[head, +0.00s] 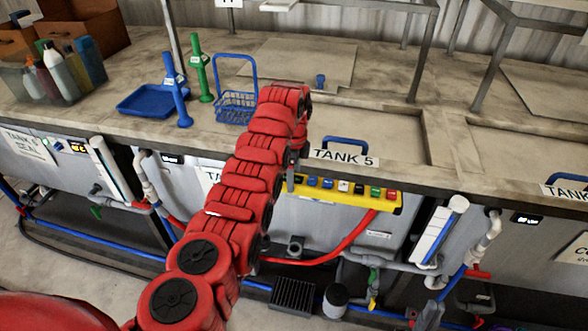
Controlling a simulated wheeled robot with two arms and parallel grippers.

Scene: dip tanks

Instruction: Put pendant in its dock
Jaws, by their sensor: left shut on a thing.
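The pendant (345,192) is a yellow bar with a row of coloured buttons. It is in front of the grey tank face, just below the bench edge and the TANK 5 label (344,158). My left gripper (292,176), at the end of the red arm, is shut on the pendant's left end. The red arm hides most of its fingers. Whether the pendant touches the tank face cannot be told. No dock can be made out clearly. My right gripper does not show.
On the bench stand a blue basket (236,106), a blue tray (147,101), blue and green upright handles (200,72), and a bin of bottles (62,78). Metal frame posts (420,55) rise behind. Pipes (440,230) and a red hose (350,235) run below the bench.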

